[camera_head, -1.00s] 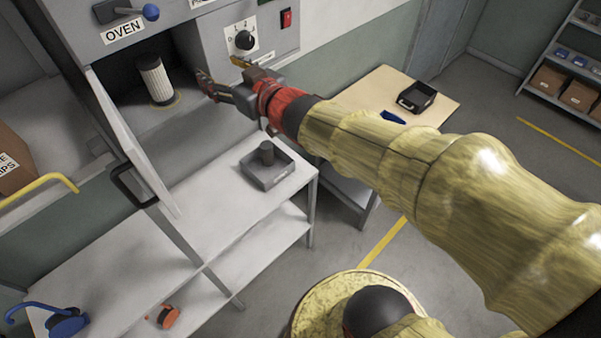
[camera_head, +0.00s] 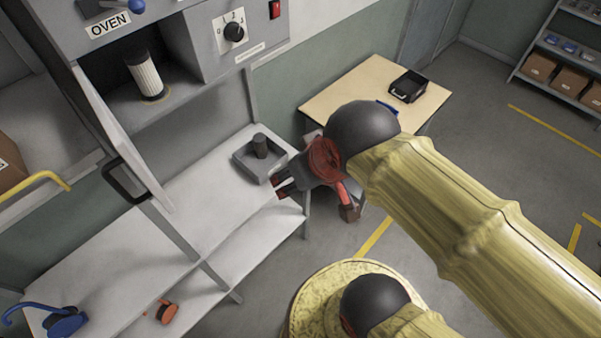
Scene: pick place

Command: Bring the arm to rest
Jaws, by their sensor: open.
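My gripper (camera_head: 281,185) is open and empty. It hangs low beside the right edge of the white bench, just to the right of and below a grey square tray (camera_head: 247,168) with a dark upright cylinder (camera_head: 260,146) in it. My arm comes in from the lower right, bent at a dark joint above the gripper, and hides part of the gripper's back end.
The oven (camera_head: 160,75) stands open with a white ribbed cylinder (camera_head: 145,76) upright inside. Its door (camera_head: 122,145) hangs out over the bench (camera_head: 190,203). A wooden table (camera_head: 345,90) with a black bin (camera_head: 408,86) stands behind my arm. Open floor lies at the right.

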